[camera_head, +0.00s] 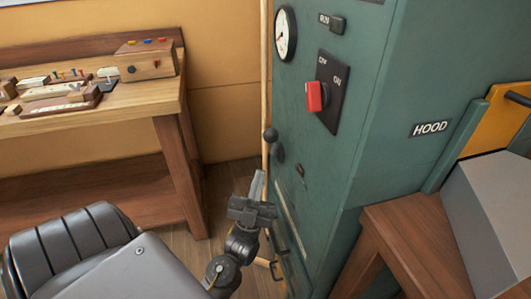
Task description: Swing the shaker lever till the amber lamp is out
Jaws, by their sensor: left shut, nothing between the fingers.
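A black ball knob (270,134), which looks like the shaker lever's end, stands out from the green cabinet (345,165) at its left edge. A dark round shape just below it may be its shadow. My left gripper (258,178) is shut and empty, with its fingers pointing up, below the knob and apart from it in the picture. I cannot make out a lit amber lamp. My right gripper is not in view.
The cabinet carries a dial (285,34), a red switch (316,96) on an OFF/ON plate, and low handles. A workbench (95,112) with small items stands left. A wooden stand (422,240) with a grey box (490,215) stands right.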

